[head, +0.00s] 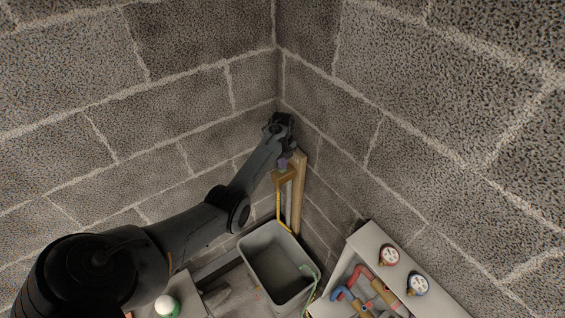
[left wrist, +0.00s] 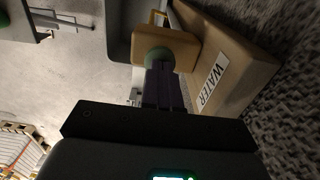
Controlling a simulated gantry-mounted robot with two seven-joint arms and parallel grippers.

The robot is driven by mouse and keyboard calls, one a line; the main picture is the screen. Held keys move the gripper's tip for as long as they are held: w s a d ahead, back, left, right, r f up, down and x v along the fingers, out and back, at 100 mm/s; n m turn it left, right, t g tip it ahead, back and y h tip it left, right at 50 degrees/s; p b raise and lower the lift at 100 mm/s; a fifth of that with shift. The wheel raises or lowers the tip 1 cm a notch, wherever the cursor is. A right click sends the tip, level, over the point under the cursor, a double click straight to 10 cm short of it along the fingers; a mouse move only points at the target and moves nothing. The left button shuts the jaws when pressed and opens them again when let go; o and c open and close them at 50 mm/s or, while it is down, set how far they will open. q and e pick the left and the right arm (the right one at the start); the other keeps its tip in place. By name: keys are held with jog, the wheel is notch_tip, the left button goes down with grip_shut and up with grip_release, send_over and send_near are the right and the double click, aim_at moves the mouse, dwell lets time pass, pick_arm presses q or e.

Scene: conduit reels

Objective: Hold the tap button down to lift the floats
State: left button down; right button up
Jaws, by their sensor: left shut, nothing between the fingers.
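My left gripper (head: 283,163) is in the far corner, pointing down over the tan tap block (head: 285,175) on a wooden post (head: 299,195). In the left wrist view its fingers (left wrist: 161,74) are shut with nothing between them. Their tips overlap a round green button (left wrist: 157,57) on the tan tap block (left wrist: 180,50). I cannot tell whether the button is pressed down. The post (left wrist: 232,70) carries a "WATER" label. A grey tub (head: 262,236) stands below the tap. I cannot make out floats. My right gripper is out of view.
Block walls close in on both sides of the post. A pale tray (head: 365,238) with red and blue pipes and two gauges (head: 389,255) stands right of the tub.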

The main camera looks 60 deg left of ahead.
pick_arm(q)
jog(key=shift+f, duration=0.1)
jog(key=shift+f, duration=1.1)
dwell(2.0)
notch_tip(320, 180, up, 5)
jog(key=p, duration=0.4)
jog(key=shift+p, duration=0.3)
notch_tip(320, 180, up, 10)
jog(key=b, duration=0.1)
jog(key=shift+f, duration=0.2)
